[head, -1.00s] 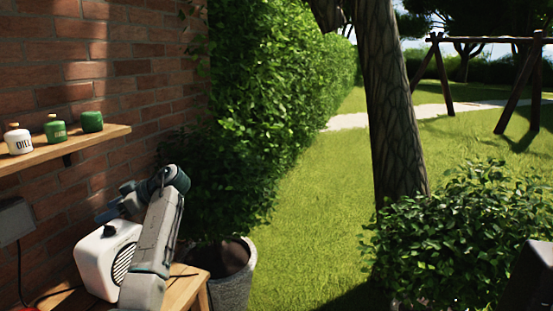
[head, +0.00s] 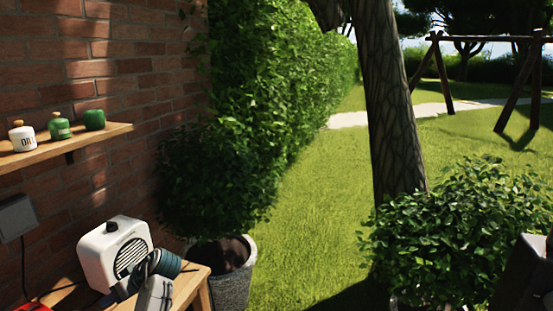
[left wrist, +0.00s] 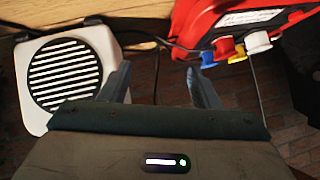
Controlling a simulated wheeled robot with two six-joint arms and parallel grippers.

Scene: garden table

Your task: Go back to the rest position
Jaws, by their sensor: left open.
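My left gripper (head: 122,290) is low at the bottom left of the head view, in front of the white box with a round grille (head: 114,255) on the wooden table (head: 190,288). In the left wrist view its two fingers (left wrist: 160,76) stand apart with nothing between them. Beyond them are the white box (left wrist: 66,68) on the left and a red case (left wrist: 240,20) with coloured plugs on the right. My right gripper does not show in either view.
A wooden shelf (head: 65,144) with small jars is on the brick wall (head: 120,80). A grey planter (head: 232,285) stands beside the table. A black cable (left wrist: 150,40) runs near the fingers. A bush (head: 460,235) and a dark object (head: 525,275) are at right.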

